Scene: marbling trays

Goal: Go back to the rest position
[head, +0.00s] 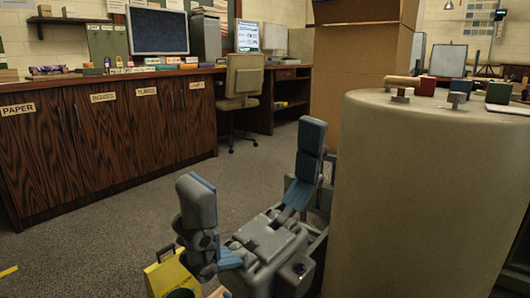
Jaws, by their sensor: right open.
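My right gripper (254,155) is in the lower middle of the head view. Its two blue-grey padded fingers point up and stand wide apart. Nothing is between them. Its right finger is close to the left side of a large beige rounded stand, but I cannot tell whether they touch. My left gripper is not in view.
The beige stand (425,200) fills the right side and bears small blocks and knobbed pieces. A tall cardboard box (350,70) is behind it. A yellow container (172,276) is at the bottom. Wooden cabinets (110,150) and a chair (243,80) stand beyond open carpet (120,235).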

